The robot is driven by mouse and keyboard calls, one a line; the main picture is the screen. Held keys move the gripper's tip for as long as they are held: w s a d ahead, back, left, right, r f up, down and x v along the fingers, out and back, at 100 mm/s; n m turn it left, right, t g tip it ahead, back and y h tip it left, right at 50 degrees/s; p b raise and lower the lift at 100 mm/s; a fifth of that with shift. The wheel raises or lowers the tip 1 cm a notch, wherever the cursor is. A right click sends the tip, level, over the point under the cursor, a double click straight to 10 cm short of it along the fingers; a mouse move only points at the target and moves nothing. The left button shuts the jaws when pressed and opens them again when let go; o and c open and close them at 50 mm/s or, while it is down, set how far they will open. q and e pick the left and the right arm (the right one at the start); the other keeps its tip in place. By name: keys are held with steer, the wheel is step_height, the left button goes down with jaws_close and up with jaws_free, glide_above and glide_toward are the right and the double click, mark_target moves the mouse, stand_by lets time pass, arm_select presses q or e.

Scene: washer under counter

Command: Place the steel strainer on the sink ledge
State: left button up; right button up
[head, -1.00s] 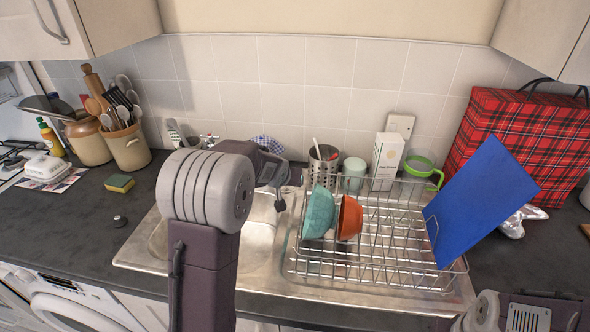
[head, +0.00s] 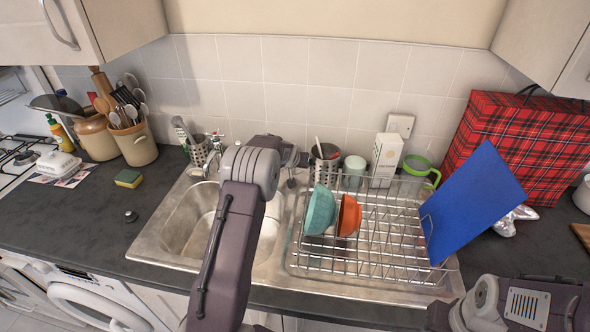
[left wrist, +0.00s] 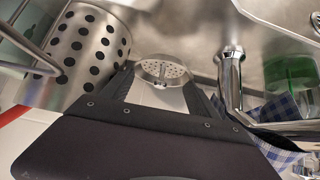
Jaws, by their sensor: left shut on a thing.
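The steel strainer (left wrist: 164,71), a small round perforated disc with a rim, is between the fingertips of my left gripper (left wrist: 163,84) in the left wrist view. The gripper is shut on it. In the head view my left gripper (head: 291,166) is over the back of the sink, between the tap and the drying rack, partly hidden by my arm. The steel sink ledge (left wrist: 185,28) spreads around the strainer in the left wrist view. I cannot tell whether the strainer touches it. My right gripper is not in view.
The tap (head: 208,163) stands left of my arm. It also shows right of the strainer in the left wrist view (left wrist: 230,75). A perforated steel holder (left wrist: 85,50) is close on the left there. The drying rack (head: 370,262) holds two bowls and a blue board (head: 474,205).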

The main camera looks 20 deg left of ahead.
mark_target(295, 169)
arm_select(q)
step_height(295, 169, down, 3)
steer(key=shift+f, duration=0.1)
steer(key=shift+w+f, duration=0.1)
steer(key=shift+w, duration=0.25)
steer(key=shift+w+a+f, duration=0.1)
steer(key=shift+f, duration=0.15)
steer(key=o, duration=1.5)
steer(key=shift+r, duration=0.25)
steer(key=b+v, duration=0.1)
steer(key=v, duration=1.1)
steer(key=shift+b, duration=0.35)
